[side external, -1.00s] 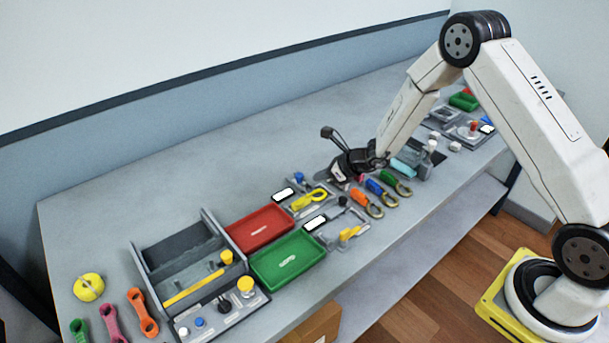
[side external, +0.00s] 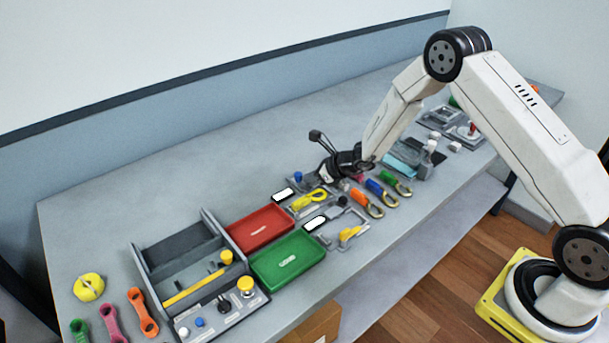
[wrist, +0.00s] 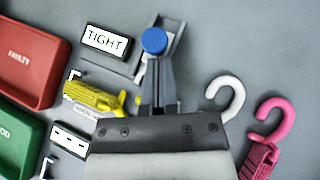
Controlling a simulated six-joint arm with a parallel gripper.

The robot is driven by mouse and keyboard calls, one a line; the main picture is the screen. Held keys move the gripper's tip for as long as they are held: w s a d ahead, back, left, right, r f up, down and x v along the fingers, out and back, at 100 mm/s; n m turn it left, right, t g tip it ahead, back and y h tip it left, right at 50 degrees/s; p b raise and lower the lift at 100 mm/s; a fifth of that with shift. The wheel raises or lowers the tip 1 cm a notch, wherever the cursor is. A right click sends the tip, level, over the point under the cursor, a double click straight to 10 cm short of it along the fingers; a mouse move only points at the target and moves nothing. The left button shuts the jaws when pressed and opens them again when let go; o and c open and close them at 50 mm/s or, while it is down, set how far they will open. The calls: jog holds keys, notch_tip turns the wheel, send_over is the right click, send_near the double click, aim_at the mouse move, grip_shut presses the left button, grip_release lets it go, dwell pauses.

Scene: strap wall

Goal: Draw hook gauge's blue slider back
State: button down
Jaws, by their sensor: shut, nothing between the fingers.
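The hook gauge (wrist: 176,28) is a grey fixture beside a plate reading TIGHT in the wrist view. Its blue slider (wrist: 154,40) shows a round knob on top; the knob also shows in the side view (side external: 298,176). My gripper (wrist: 157,70) is shut and empty, its fingertips close beside the blue knob on the near side. I cannot tell whether they touch it. The fingers hide part of the gauge. In the side view my gripper (side external: 322,180) is low over the bench, just right of the knob. A yellow strap piece (wrist: 97,96) lies beside the gauge.
Red tray (side external: 260,229) and green tray (side external: 287,262) lie to the left. A white hook (wrist: 228,98) and a pink hook (wrist: 270,122) lie close right of my gripper in the wrist view. The bench behind the gauge is clear.

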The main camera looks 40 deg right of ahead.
jog(key=shift+w+a+r, duration=0.1)
jog(key=shift+w+a, duration=0.05)
jog(key=shift+w, duration=0.55)
jog(key=shift+w+a+r, duration=0.15)
jog(key=shift+w+r, duration=0.05)
jog(key=shift+r, duration=0.15)
jog(key=shift+s+d+r, duration=0.35)
jog(key=shift+s+r, duration=0.1)
jog(key=shift+s+d+f+v, duration=0.1)
jog(key=shift+s+f+v, duration=0.1)
jog(key=shift+v, duration=1.25)
jog(key=shift+s+d+f+v, duration=0.1)
jog(key=shift+f+v, duration=0.15)
jog(key=shift+v, duration=1.2)
jog(key=shift+s+f+v, duration=0.2)
jog(key=shift+v, duration=1.3)
